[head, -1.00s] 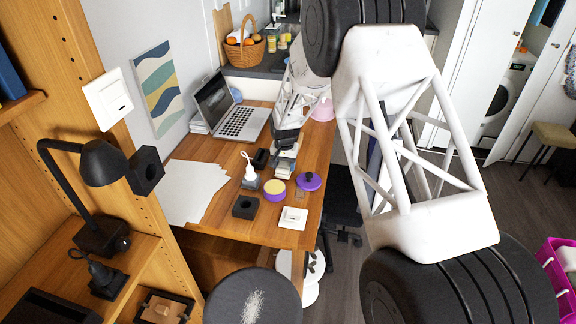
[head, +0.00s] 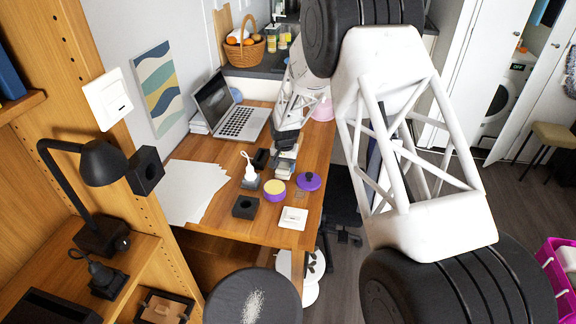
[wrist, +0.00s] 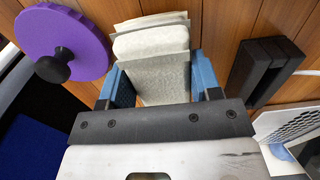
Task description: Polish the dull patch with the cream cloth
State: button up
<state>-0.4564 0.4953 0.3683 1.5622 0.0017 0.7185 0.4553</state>
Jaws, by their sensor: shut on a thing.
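My gripper (wrist: 163,82) is low over the wooden table, with its blue fingers on either side of the cream cloth (wrist: 158,76). It is shut on the cloth, which looks like a flat, layered pad. In the head view my gripper (head: 286,146) is small and partly hidden by my arm, with the pale cloth (head: 284,169) just below it. A whitish, speckled dull patch (head: 253,306) shows on the dark round seat (head: 228,300) at the bottom of the head view, well apart from my gripper. Whether the cloth touches the table is unclear.
A purple lid with black knob (head: 309,181), an open purple tin (head: 274,190), a black block (head: 245,207) and a white switch plate (head: 293,218) stand near the cloth. A laptop (head: 235,112) and papers (head: 190,190) lie left. A wooden shelf (head: 150,265) borders the left foreground.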

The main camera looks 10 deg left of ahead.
jog(key=shift+f, duration=0.45)
dwell(0.3)
jog(key=shift+w, duration=2.2)
jog(key=shift+w, duration=2.2)
jog(key=shift+s, duration=0.15)
jog(key=shift+s+f, duration=0.1)
jog(key=shift+s, duration=2)
jog(key=shift+s, duration=0.1)
